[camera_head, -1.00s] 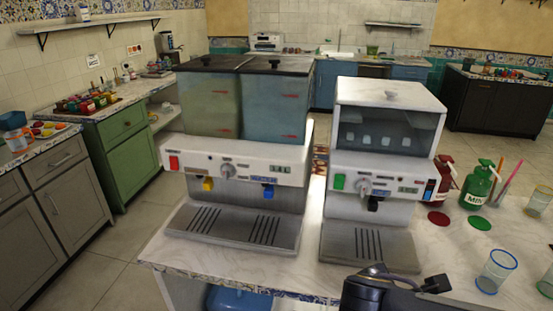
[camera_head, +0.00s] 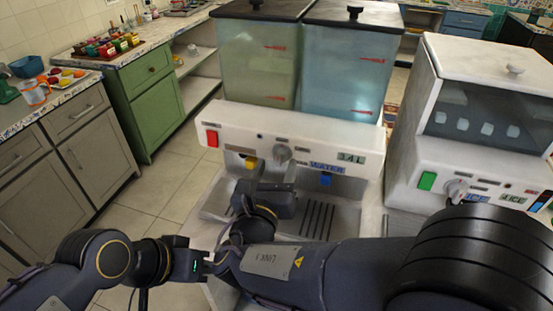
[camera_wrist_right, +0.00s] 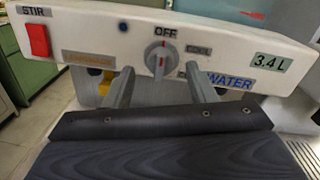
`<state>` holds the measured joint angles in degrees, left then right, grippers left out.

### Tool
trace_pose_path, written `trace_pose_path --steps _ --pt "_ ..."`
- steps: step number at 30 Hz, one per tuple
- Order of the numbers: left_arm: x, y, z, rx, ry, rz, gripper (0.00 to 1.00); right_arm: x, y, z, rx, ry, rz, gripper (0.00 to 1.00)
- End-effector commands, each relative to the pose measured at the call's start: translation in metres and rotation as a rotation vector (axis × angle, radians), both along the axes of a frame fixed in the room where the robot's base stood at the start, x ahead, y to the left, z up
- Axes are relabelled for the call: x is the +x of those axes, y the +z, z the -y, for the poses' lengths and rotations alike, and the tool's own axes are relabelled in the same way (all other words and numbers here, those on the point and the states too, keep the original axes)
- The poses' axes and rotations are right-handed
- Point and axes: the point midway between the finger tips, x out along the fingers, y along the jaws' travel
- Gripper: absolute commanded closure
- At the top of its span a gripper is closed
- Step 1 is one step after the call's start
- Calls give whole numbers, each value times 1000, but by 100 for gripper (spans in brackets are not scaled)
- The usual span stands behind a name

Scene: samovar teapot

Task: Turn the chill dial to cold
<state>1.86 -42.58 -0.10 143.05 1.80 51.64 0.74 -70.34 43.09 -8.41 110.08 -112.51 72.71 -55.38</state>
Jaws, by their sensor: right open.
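The chill dial (camera_head: 282,155) is a grey knob on the white front panel of the left, two-tank dispenser (camera_head: 345,146). In the right wrist view the dial (camera_wrist_right: 158,57) has a red mark standing upright, pointing to OFF. A COOL label is at its upper right; another label at its lower right is partly hidden. My right gripper (camera_wrist_right: 160,78) is open, with one finger below and to each side of the dial, apart from it. In the head view my right gripper (camera_head: 264,188) is just below the panel, its fingertips hard to make out. My left gripper (camera_head: 203,264) is low at left, its jaws unclear.
A red STIR switch (camera_head: 212,138) sits left of the dial, with yellow (camera_head: 251,162) and blue (camera_head: 326,179) taps below the panel. A drip tray (camera_head: 340,225) is underneath. A white ice machine (camera_head: 470,175) stands at right. Green and grey cabinets line the left.

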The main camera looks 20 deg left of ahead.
Motion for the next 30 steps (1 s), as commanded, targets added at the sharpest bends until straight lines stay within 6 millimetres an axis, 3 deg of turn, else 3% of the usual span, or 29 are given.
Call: trace_pose_path --steps 6,14,24,30 --pt "0 4 0 0 0 0 64 20 0 0 1 -1 -1 49" --pt "0 4 0 0 0 0 64 22 0 -1 1 0 -1 49" --pt "0 4 0 0 0 0 64 21 0 -1 1 0 -1 91" --pt "0 0 0 0 0 0 64 21 -1 0 12 0 0 94"
